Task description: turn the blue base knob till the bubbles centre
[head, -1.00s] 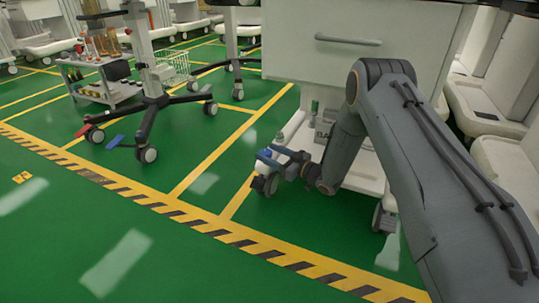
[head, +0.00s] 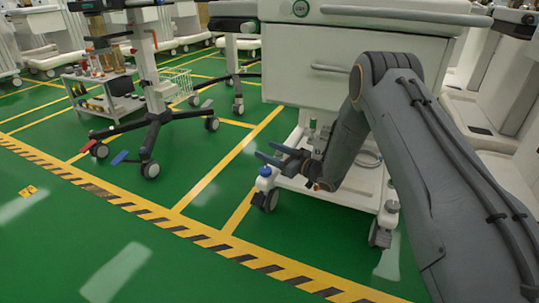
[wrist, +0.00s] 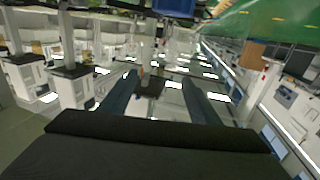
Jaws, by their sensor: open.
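The blue base knob (head: 265,171) sits on top of a front corner foot of the white cart base (head: 335,187), just above a caster. My gripper (head: 264,150) is open and empty, its two dark fingers pointing left, a little above the knob in the head view. A gap shows between the fingers and the knob. In the wrist view the open fingers (wrist: 159,77) reach into the room with nothing between them. The knob cannot be made out there. A round green-ringed disc (head: 300,8) sits on the cart's top edge; I cannot tell whether it holds a bubble.
The white cart body (head: 350,82) with a drawer handle stands above the base. Small bottles and a looped hose are on the base behind my gripper. A wheeled stand (head: 158,125) is at left, with a trolley (head: 105,98) behind. Green floor in front is clear.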

